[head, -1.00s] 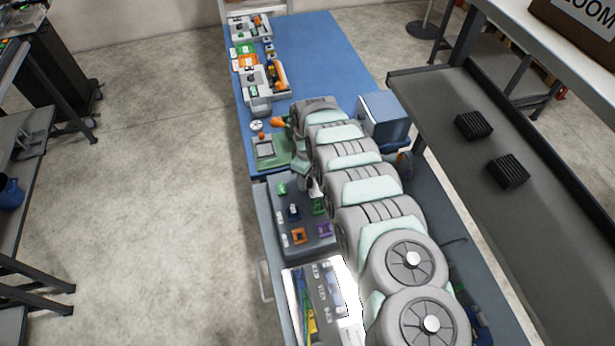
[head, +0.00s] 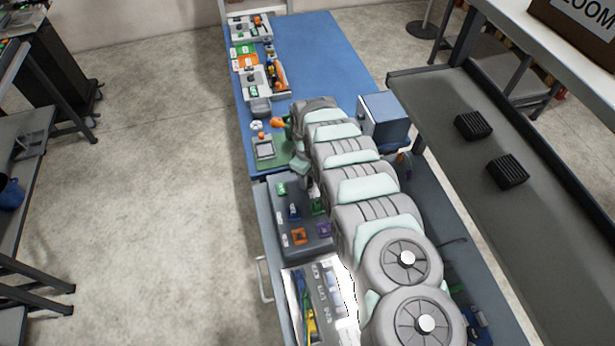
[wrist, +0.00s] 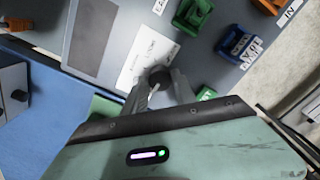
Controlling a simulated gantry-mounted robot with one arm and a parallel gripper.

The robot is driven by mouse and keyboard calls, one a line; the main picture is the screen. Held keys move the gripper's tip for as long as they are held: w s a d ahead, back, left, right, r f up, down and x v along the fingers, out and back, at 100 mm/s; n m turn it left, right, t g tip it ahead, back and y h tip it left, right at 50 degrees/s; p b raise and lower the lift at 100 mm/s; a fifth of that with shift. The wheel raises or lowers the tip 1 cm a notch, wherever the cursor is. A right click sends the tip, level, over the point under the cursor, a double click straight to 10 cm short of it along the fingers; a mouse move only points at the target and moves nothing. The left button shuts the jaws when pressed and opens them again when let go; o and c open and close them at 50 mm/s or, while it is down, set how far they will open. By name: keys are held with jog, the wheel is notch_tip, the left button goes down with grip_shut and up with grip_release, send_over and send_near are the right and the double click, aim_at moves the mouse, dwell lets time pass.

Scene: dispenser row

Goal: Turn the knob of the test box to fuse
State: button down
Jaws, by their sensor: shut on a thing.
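The test box is the grey box (head: 312,247) with coloured terminals on the bench, left of my arm. Its grey top (wrist: 195,60) fills the upper part of the wrist view. A dark round knob (wrist: 160,74) sits at the edge of a white printed label (wrist: 142,54) on that top. My gripper (wrist: 161,82) is shut on the knob, with one finger on each side. The fingers hide much of the knob, and I cannot read its setting or the label. In the head view my arm hides the knob.
Green (wrist: 192,14), blue (wrist: 238,44) and orange terminals stand on the box near the fingers. A blue mat (head: 325,50) with circuit boards lies behind. A blue-grey box (head: 384,116) stands right of my arm. An open tool case (head: 325,300) sits in front.

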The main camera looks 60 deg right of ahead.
jog(key=m, duration=0.3)
jog(key=shift+w+a+f+m, duration=0.1)
jog(key=shift+m, duration=0.2)
jog(key=shift+m+b, duration=0.8)
jog(key=shift+m, duration=1.4)
jog(key=c, duration=1)
grip_release()
jog(key=shift+r+b, duration=0.7)
jog(key=shift+r, duration=4.75)
